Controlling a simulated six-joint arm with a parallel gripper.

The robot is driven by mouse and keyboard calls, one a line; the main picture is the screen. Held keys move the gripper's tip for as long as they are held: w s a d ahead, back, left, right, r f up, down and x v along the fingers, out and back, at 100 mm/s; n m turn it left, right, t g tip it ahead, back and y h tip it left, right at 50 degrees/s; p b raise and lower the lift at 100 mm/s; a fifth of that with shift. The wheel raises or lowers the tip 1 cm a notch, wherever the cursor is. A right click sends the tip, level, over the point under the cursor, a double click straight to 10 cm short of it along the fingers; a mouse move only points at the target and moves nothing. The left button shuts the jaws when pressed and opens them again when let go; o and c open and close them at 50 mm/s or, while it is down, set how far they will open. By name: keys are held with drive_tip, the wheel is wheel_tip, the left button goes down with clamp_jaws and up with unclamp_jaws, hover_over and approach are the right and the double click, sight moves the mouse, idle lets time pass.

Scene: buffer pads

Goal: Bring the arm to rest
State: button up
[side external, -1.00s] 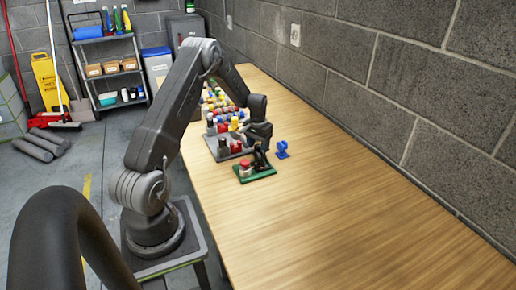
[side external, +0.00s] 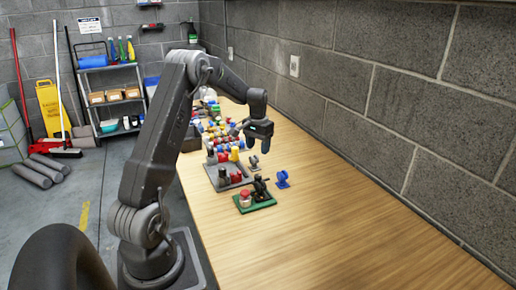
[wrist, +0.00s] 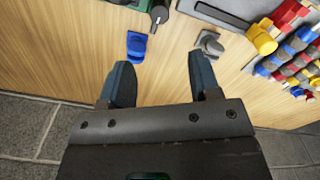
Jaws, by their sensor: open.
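My gripper (side external: 258,146) is raised above the wooden table (side external: 330,225), near the wall side, its jaws pointing down. In the wrist view, my gripper (wrist: 161,75) has its two fingers apart with only bare wood showing between them. A blue piece (side external: 283,179) and a grey piece (side external: 253,162) stand on the table below it, apart from the fingers; the blue piece (wrist: 137,45) and the grey piece (wrist: 208,43) also show beyond the fingertips in the wrist view. A green pad (side external: 264,206) carries a red-and-white piece (side external: 245,197) and a black piece (side external: 260,187).
A grey tray (side external: 222,185) with yellow, red and black pieces lies behind the green pad. Several rows of coloured pieces (side external: 218,130) extend farther back. A block wall (side external: 400,120) runs along the table's right side. The near table is clear.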

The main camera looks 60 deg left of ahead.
drive_tip(key=shift+d+r, duration=0.1)
drive_tip(key=s+d+r+m+t+y, duration=0.1)
drive_tip(key=d+r, duration=0.6)
drive_tip(key=d, duration=0.3)
drive_tip(key=s+d+r+m+t, duration=0.1)
drive_tip(key=d+r, duration=0.5)
drive_tip(key=d, duration=0.3)
drive_tip(key=s+d+r+m+t, duration=0.1)
drive_tip(key=s+d, duration=0.7)
drive_tip(key=s+d+r+m+t+h, duration=0.1)
drive_tip(key=s+d+m+t, duration=0.1)
drive_tip(key=s+d, duration=0.7)
drive_tip(key=shift+r+m+t, duration=0.25)
drive_tip(key=shift+m+t, duration=0.05)
